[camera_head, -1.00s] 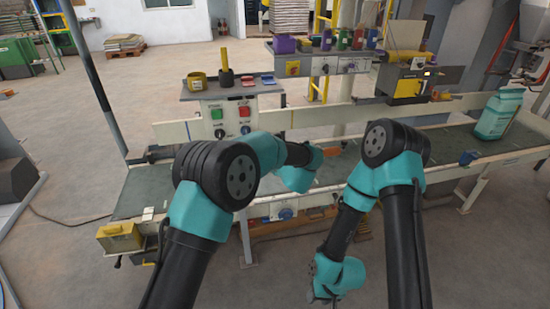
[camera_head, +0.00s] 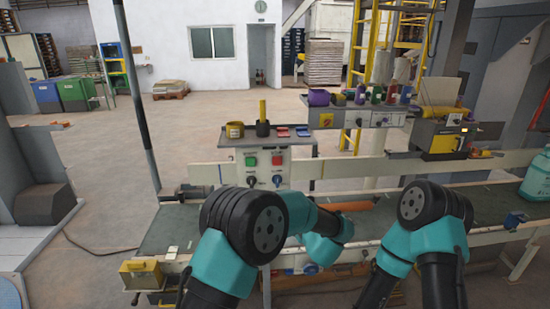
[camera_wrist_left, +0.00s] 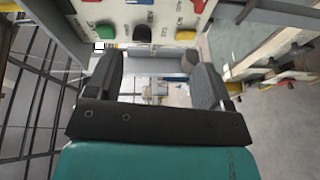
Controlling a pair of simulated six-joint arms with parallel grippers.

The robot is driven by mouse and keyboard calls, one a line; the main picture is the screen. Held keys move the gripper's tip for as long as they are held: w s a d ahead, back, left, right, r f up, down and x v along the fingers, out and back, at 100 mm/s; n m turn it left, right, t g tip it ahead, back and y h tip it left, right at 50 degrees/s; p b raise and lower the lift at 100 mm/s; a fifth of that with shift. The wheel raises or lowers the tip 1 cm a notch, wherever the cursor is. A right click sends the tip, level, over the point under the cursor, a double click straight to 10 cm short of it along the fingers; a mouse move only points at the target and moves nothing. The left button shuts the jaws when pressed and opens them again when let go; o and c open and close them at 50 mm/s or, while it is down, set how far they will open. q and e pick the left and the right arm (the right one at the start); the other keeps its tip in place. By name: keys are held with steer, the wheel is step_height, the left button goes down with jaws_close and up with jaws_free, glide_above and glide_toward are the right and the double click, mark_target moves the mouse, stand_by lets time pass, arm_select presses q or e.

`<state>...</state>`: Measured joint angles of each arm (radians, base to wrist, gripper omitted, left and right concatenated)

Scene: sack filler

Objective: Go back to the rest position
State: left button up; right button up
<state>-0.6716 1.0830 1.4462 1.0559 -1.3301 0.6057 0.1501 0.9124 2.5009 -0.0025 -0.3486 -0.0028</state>
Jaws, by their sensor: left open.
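My left arm reaches in at the lower middle of the head view, bent over the conveyor's near side; its gripper is hidden there. In the left wrist view my left gripper (camera_wrist_left: 160,85) has its two dark fingers apart with nothing between them. The control panel with its buttons (camera_wrist_left: 145,20) shows beyond the fingers. My right arm is at the lower right of the head view, bent downward, and its gripper is out of the picture.
The conveyor belt (camera_head: 170,229) runs across in front of me, with a teal-and-white sack (camera_head: 538,178) at its right end. The control panel (camera_head: 264,168) stands behind the belt, with cups on its shelf. A yellow box (camera_head: 141,273) is at the left front. Open floor (camera_head: 190,115) lies behind.

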arm_select(q)
steer(key=a+f+m+g+h, duration=0.3)
steer(key=a+f+m+h, duration=0.35)
steer(key=a+f, duration=0.75)
steer(key=s+a+f+m+g, duration=0.4)
steer(key=s+a+f+m, duration=0.2)
steer(key=s+a+f, duration=0.25)
steer(key=s+a+f+m+g+h, duration=0.1)
steer(key=s+a+f+m+g, duration=0.1)
steer(key=s, duration=0.6)
steer(key=s+a+f+m+g+h, duration=0.1)
steer(key=s+a+f+m+g, duration=0.1)
steer(key=s, duration=0.7)
steer(key=s+a+f+m+g+h, duration=0.1)
steer(key=s+a+f+m+g, duration=0.1)
steer(key=s+a+f+g, duration=0.2)
steer(key=s+a, duration=0.3)
steer(key=s, duration=0.2)
steer(key=shift+a+f+g, duration=0.2)
steer(key=shift+a+g, duration=0.1)
steer(key=shift+g, duration=0.1)
steer(key=shift+m, duration=0.25)
steer(key=shift+c, duration=0.3)
